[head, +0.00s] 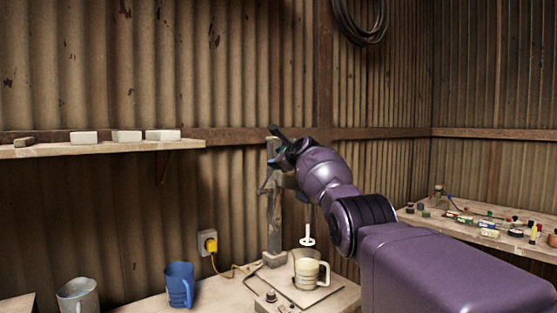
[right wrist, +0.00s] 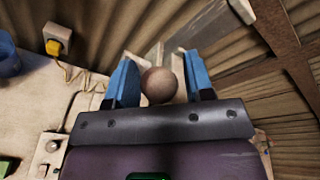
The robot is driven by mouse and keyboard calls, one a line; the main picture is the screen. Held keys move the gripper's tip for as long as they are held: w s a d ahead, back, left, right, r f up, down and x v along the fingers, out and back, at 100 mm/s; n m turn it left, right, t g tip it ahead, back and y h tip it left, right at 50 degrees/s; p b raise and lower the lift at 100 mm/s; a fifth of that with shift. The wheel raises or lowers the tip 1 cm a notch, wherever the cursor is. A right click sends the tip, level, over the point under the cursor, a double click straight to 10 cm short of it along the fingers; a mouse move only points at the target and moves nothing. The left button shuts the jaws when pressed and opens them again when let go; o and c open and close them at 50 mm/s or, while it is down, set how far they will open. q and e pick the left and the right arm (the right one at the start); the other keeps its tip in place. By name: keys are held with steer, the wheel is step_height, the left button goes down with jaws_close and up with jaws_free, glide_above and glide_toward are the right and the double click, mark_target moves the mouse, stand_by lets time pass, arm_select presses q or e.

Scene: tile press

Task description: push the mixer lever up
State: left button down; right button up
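The mixer has an upright post (head: 273,215), a whisk (head: 307,238) and a base plate (head: 335,293). The whisk hangs above a jug of pale liquid (head: 308,272). My right arm hides most of the mixer's head. My right gripper (head: 283,148) is at the top of the post, partly hidden by its own wrist. In the right wrist view its two blue fingers (right wrist: 160,78) are apart. The round wooden lever knob (right wrist: 159,86) shows between them, with a gap on the right finger's side; I cannot tell whether it touches the left finger. My left gripper is not in view.
A blue jug (head: 180,284) and a grey mug (head: 78,296) stand on the bench to the left. A yellow plug (head: 210,244) sits in a wall socket, its cable running to the mixer. A shelf (head: 50,150) holds pale blocks. A side table (head: 470,212) holds small coloured items.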

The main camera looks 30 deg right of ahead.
steer(key=shift+r, duration=0.1)
steer(key=shift+s+d+r+p, duration=0.1)
steer(key=shift+s+r+p, duration=0.35)
steer(key=shift+s+p, duration=0.45)
steer(key=shift+p, duration=0.5)
steer(key=p+v, duration=0.2)
steer(key=v, duration=0.7)
steer(key=shift+f, duration=0.35)
